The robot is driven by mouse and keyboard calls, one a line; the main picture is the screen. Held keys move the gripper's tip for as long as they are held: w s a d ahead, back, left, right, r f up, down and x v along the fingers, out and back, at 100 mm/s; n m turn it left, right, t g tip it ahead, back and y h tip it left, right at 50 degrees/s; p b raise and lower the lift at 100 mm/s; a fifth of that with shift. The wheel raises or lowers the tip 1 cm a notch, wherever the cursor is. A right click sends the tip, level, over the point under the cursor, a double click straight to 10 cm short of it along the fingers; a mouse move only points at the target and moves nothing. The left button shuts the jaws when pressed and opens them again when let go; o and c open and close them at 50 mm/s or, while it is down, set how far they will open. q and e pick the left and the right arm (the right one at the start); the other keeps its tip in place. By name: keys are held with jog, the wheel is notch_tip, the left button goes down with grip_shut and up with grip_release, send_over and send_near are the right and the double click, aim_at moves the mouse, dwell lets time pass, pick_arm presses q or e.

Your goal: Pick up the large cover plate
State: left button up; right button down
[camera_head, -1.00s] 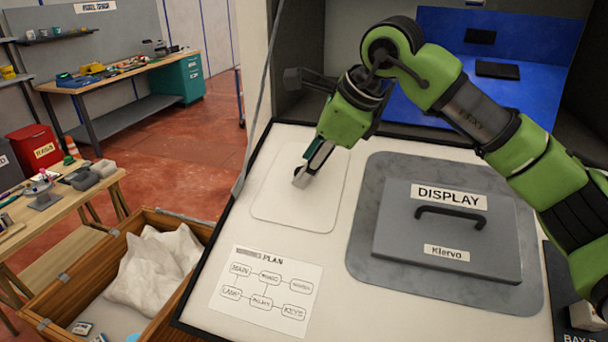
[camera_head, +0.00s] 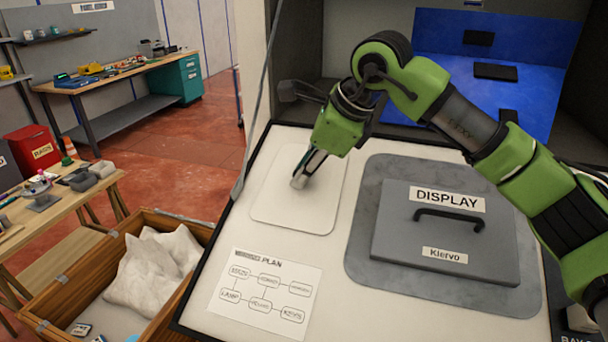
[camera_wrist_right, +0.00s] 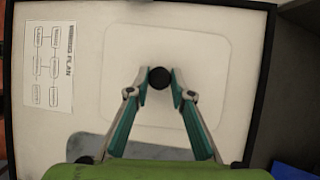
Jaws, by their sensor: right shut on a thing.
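The large cover plate (camera_head: 275,207) is a thin, pale, rounded rectangle at the left of the slanted white panel. In the right wrist view the plate (camera_wrist_right: 215,55) has a dark round knob (camera_wrist_right: 159,77) near its middle. My right gripper (camera_head: 300,182) comes down over the plate. In the right wrist view its two fingertips (camera_wrist_right: 160,88) close on the knob from both sides. I cannot tell whether the plate is clear of the panel. My left gripper is not in view.
A grey DISPLAY box lid (camera_head: 400,245) with a black handle lies right of the plate. A wiring plan sheet (camera_head: 262,295) lies below the plate. A wooden crate (camera_head: 60,275) with white bags stands to the left. Dark walls rise behind the panel.

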jog(key=shift+r, duration=0.45)
notch_tip(320, 180, up, 2)
jog(key=shift+s+d+r+b, duration=0.1)
jog(key=shift+d+r+b, duration=0.1)
jog(key=shift+b, duration=0.85)
jog(key=s+d+r+b, duration=0.5)
jog(key=s+d+r, duration=0.3)
jog(key=s, duration=0.3)
jog(key=shift+d+r, duration=0.15)
jog(key=shift+r, duration=0.7)
jog(key=shift+w, duration=0.1)
